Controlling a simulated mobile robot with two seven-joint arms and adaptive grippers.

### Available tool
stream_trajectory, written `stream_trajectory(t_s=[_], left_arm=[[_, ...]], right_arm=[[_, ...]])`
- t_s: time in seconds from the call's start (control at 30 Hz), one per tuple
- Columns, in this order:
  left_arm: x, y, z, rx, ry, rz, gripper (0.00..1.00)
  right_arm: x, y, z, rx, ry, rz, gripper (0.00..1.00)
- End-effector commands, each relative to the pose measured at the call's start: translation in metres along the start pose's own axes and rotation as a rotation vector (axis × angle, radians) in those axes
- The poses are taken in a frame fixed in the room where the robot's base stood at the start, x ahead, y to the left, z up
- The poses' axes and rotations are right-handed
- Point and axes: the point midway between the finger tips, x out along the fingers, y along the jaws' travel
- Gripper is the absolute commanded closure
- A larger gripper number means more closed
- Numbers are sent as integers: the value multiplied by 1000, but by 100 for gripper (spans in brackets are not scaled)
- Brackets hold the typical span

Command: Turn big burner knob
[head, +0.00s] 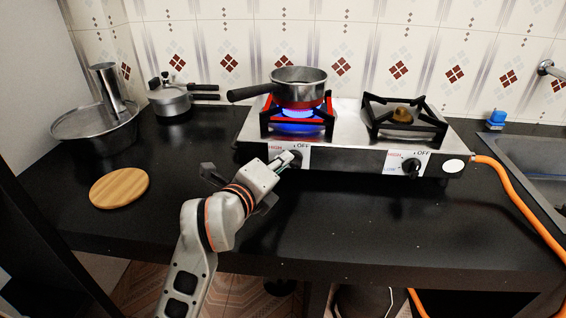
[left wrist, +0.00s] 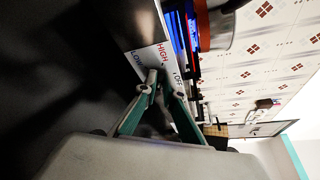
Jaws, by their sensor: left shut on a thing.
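The stove (head: 345,133) is a silver two-burner cooktop on the black counter. Its left burner (head: 297,127) is lit, with blue flame and red glow under a metal saucepan (head: 299,88). My left gripper (head: 288,160) is at the left knob on the stove's front, shut on the knob, which the fingers mostly hide. In the left wrist view, the fingers (left wrist: 163,84) close in at the panel marked HIGH, LOW and OFF (left wrist: 160,62). The right knob (head: 411,167) is black and free, below the unlit right burner (head: 402,115). My right gripper is not in view.
A pressure cooker (head: 170,100) and a large steel pot (head: 98,125) stand at the back left. A round wooden board (head: 119,188) lies at the left. An orange hose (head: 519,200) runs from the stove's right side near the sink (head: 535,160). The front counter is clear.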

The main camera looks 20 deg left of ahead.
Motion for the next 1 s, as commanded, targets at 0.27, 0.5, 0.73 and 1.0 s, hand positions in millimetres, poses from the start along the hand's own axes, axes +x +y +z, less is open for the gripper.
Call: stream_trajectory(t_s=[0.27, 0.5, 0.73, 1.0], left_arm=[[0, 0, 0, 1, -1, 1, 79], [0, 0, 0, 1, 0, 1, 75], [-1, -7, 4, 2, -2, -2, 75], [-11, -49, 26, 1, -4, -7, 75]], right_arm=[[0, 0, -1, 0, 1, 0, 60], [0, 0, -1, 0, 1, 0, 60], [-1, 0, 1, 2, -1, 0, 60], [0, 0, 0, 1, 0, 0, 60]])
